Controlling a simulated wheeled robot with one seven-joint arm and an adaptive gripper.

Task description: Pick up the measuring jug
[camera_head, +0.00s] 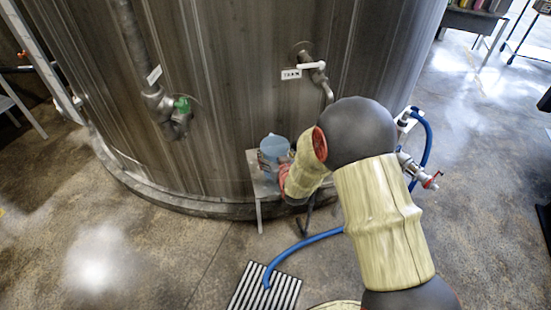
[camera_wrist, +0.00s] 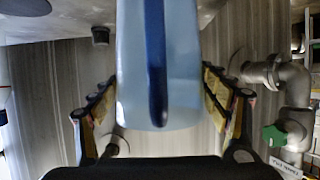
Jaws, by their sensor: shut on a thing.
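The measuring jug (camera_head: 273,150) is light blue and see-through. In the head view it is at the small stand beside the big steel tank, with its lower part hidden by my arm. The wrist view shows the jug (camera_wrist: 185,55) close up, with its dark blue handle (camera_wrist: 156,70) pointing towards the camera. My gripper (camera_wrist: 160,100) has one finger on each side of the jug and is shut on it. I cannot tell whether the jug touches the stand.
The small stand (camera_head: 257,186) is against the steel tank (camera_head: 230,80). A tap (camera_head: 312,67) with a label is above it. A green-handled valve (camera_head: 182,104) is to the left. A blue hose (camera_head: 305,243) runs to a floor grate (camera_head: 262,290).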

